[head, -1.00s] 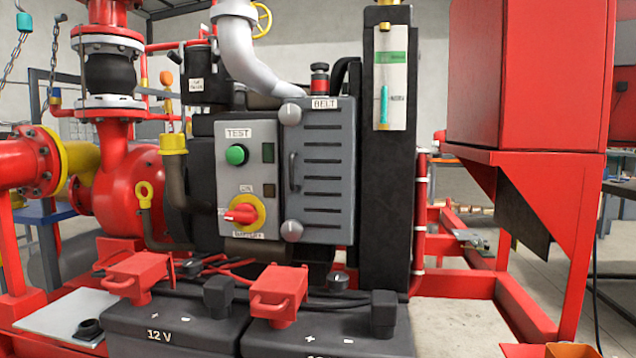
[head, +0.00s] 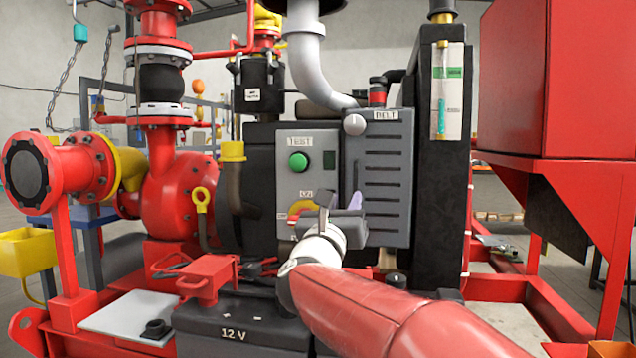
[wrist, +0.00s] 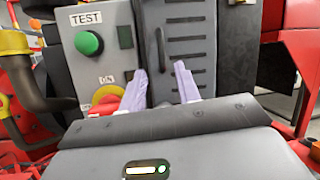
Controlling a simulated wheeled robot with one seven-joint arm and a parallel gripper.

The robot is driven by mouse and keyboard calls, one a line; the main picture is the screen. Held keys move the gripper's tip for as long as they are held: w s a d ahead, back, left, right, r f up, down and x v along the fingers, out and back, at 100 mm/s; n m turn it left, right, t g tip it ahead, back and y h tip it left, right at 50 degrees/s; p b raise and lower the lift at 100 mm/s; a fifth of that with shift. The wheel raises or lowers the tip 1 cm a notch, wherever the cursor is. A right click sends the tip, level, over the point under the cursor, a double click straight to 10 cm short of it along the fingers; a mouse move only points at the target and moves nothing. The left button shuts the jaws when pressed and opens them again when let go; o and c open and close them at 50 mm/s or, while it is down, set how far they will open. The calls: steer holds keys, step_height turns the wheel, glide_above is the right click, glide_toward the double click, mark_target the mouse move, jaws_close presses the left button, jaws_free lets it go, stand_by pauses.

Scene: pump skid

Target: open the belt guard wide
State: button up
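The belt guard (head: 388,165) is a grey slotted cover labelled BELT, and it sits shut beside the grey control panel (head: 292,165). Its dark vertical handle (head: 356,177) is near the left edge. A round grey knob (head: 355,125) is at the guard's top left corner. The lower knob is hidden behind my gripper. My gripper (head: 340,205) is in front of the guard's lower left. In the wrist view, the pale fingers of my gripper (wrist: 160,84) are apart with nothing between them, and the handle (wrist: 160,48) shows just beyond, between the fingertip directions.
The green TEST button (head: 298,162) and a red-yellow rotary switch (head: 303,209) are left of the guard. A black column (head: 448,185) stands to its right. A 12 V battery (head: 228,325) is below. A red box (head: 525,80) on a stand is further right.

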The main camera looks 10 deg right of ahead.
mark_target(354, 179)
steer(key=shift+m+g+h, duration=0.3)
steer(key=shift+m+h, duration=0.5)
steer(key=shift+m, duration=0.1)
steer(key=p+x, duration=0.2)
steer(key=x, duration=0.6)
steer(key=shift+a+p, duration=0.15)
steer(key=shift+p, duration=0.15)
jaws_close()
